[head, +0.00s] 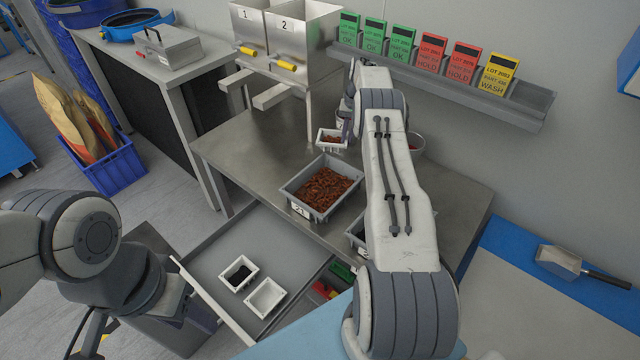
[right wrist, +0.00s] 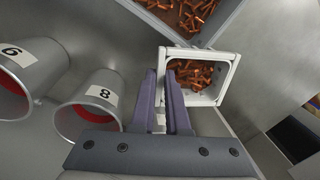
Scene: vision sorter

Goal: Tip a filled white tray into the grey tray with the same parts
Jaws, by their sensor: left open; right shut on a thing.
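A small white tray (head: 321,141) with copper-brown parts is at the back of the bench, below the hoppers. My right gripper (right wrist: 168,95) is shut on its near edge in the right wrist view, where the white tray (right wrist: 236,72) still holds its parts. I cannot tell if it is lifted. A larger grey tray (head: 289,190) with similar copper-brown parts stands in front of it, and its corner shows in the right wrist view (right wrist: 222,22). Another grey tray (head: 353,233) is mostly hidden by my right arm. My left gripper (head: 203,318) is open, low at the left.
Two white trays, one with dark parts (head: 239,273) and one apparently empty (head: 265,297), lie in the open drawer (head: 210,258). Metal cups numbered 6 (right wrist: 30,65) and 8 (right wrist: 95,105) stand beside my right gripper. Hoppers (head: 290,35) and a card rail (head: 440,80) border the bench (head: 250,150).

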